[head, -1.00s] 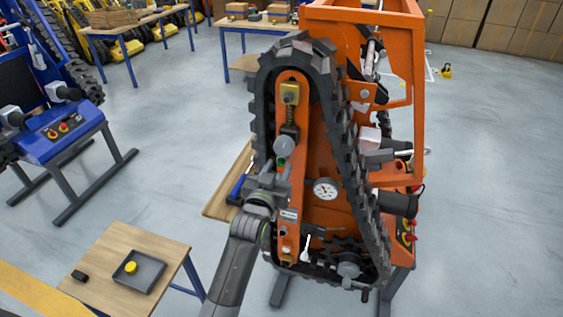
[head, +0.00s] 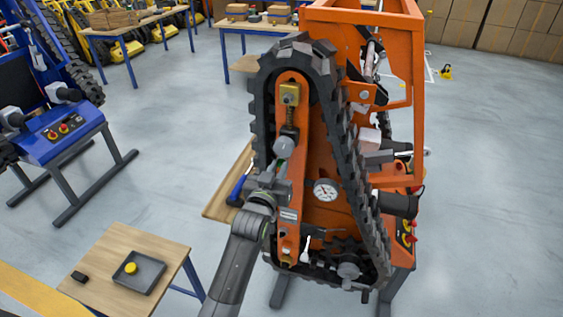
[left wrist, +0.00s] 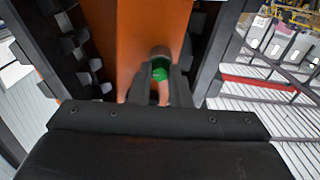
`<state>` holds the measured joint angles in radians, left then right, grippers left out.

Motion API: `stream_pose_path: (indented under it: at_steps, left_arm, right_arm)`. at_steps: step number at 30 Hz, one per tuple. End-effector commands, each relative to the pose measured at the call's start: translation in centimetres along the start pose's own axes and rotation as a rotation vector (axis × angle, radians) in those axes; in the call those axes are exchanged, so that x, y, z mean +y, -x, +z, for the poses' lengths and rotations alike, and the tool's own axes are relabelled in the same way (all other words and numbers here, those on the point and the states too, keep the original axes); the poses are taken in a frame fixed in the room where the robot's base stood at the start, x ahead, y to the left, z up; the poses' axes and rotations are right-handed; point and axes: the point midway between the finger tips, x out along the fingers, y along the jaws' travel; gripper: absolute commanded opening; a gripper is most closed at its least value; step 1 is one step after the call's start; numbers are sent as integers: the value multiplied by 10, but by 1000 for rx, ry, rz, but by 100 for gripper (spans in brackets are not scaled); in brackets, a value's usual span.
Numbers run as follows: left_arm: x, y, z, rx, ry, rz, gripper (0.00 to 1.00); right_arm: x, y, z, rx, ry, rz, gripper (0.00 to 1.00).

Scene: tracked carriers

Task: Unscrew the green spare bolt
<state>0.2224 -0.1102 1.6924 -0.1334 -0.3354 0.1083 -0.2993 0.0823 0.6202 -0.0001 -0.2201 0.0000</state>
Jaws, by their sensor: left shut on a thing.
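The green bolt (left wrist: 160,74) shows in the left wrist view between the two dark fingers of my left gripper (left wrist: 161,88), in front of the orange side plate of the tracked carrier. My left gripper (head: 281,170) is shut on it. In the head view the gripper reaches the middle of the upright orange track frame (head: 290,205), just below a round grey part (head: 284,146). The bolt is mostly hidden by the gripper there. My right gripper is not in view.
The black track (head: 350,165) loops around the frame, close to my left gripper. A round white gauge (head: 326,190) sits to its right. A small wooden table (head: 120,245) with a black tray (head: 140,287) and yellow piece (head: 131,268) stands at lower left.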

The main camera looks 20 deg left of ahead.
Motion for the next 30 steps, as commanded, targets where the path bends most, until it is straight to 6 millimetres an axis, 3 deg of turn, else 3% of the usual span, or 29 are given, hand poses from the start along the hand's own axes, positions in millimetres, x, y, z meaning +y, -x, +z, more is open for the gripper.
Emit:
stream_pose_path:
  at_steps: [18,30]
  left_arm:
    - [0,0,0,-1,682,-1,0]
    - [0,0,0,-1,768,-1,0]
  right_arm:
    - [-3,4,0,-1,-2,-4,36]
    - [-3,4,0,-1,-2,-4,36]
